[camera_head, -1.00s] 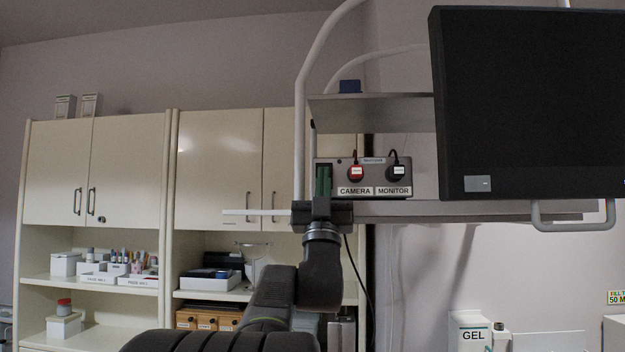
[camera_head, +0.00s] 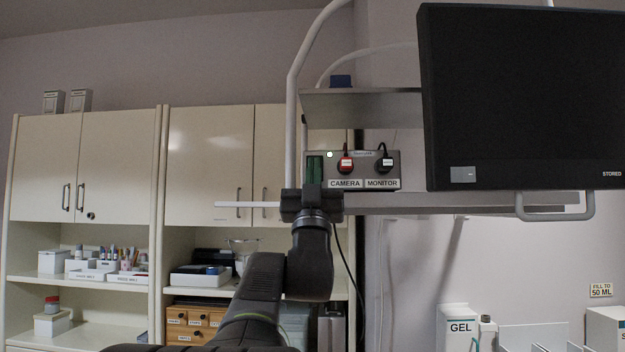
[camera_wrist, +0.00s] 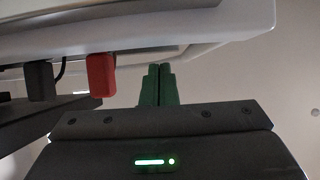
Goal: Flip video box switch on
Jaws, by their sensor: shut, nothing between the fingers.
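The video box (camera_head: 395,170) is a grey box on the shelf of the monitor stand, with a red plug above a CAMERA label and a black plug above a MONITOR label. A small white light (camera_head: 330,155) glows at its upper left. My gripper (camera_head: 315,167) is shut and empty, its green fingers pointing up in front of the box's left end. No switch is distinguishable; that part of the box is hidden by the fingers. In the wrist view the closed green fingers (camera_wrist: 160,86) are right of the red plug (camera_wrist: 101,75) and the black plug (camera_wrist: 41,81).
A large dark monitor (camera_head: 520,95) hangs to the right, with a grey handle (camera_head: 556,215) below it. The stand's pale pole (camera_head: 291,120) rises just behind my gripper. Cream cabinets (camera_head: 209,165) stand behind. A GEL container (camera_head: 457,325) is at the lower right.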

